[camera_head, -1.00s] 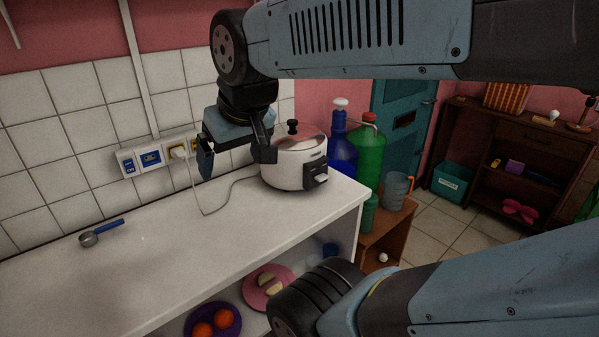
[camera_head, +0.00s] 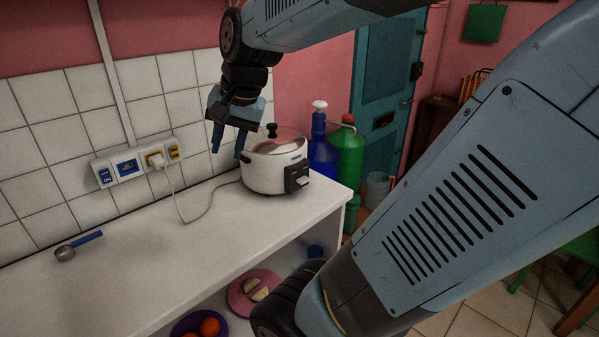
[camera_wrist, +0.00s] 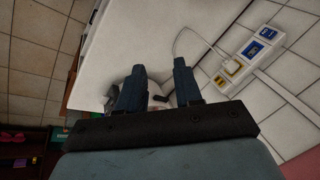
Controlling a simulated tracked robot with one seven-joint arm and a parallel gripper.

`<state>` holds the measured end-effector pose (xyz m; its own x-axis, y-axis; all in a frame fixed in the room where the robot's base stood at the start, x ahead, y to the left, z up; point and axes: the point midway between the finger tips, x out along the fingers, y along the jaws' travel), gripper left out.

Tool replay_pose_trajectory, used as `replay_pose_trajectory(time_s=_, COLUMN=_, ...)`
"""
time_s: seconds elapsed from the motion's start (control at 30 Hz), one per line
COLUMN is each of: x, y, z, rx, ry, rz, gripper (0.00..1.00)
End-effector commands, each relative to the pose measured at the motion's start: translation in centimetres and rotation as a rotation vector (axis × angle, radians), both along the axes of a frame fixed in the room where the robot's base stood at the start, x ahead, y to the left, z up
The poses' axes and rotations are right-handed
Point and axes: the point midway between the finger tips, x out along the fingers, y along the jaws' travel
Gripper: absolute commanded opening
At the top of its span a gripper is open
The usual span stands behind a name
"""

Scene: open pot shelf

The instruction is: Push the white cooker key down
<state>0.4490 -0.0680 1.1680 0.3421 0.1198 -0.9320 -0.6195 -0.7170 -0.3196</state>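The white cooker (camera_head: 266,176) stands upright near the right end of the white counter, with a clear lid and black knob. Its dark front panel (camera_head: 296,178) faces right and carries the small white key (camera_head: 301,182). My gripper (camera_head: 227,153) hangs fingers-down at the cooker's left side, away from the key; whether it touches the cooker I cannot tell. In the wrist view my gripper (camera_wrist: 159,66) shows two blue fingers apart with nothing held between them. There the cooker (camera_wrist: 154,88) is mostly hidden behind the fingers, and the key cannot be seen.
A wall socket strip (camera_head: 138,163) with a plugged cord is left of the cooker. A blue scoop (camera_head: 80,245) lies on the counter (camera_head: 150,262). Blue (camera_head: 320,155) and green (camera_head: 347,165) bottles stand beyond the cooker. The counter's middle is clear.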

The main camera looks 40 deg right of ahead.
Motion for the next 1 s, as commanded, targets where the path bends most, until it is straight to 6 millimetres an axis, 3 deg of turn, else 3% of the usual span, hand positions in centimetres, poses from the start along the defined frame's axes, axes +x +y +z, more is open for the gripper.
replay_pose_trajectory(time_s=0.33, x=4.0, y=-6.9, z=-2.5, rx=0.225, ry=0.191, rz=-0.586, gripper=0.01)
replay_pose_trajectory(time_s=0.67, x=6.3, y=-13.8, z=-5.1, rx=0.338, ry=0.335, rz=-1.174, gripper=0.0)
replay_pose_trajectory(time_s=1.0, x=6.9, y=-21.0, z=-6.9, rx=0.37, ry=0.391, rz=-1.799, gripper=0.0)
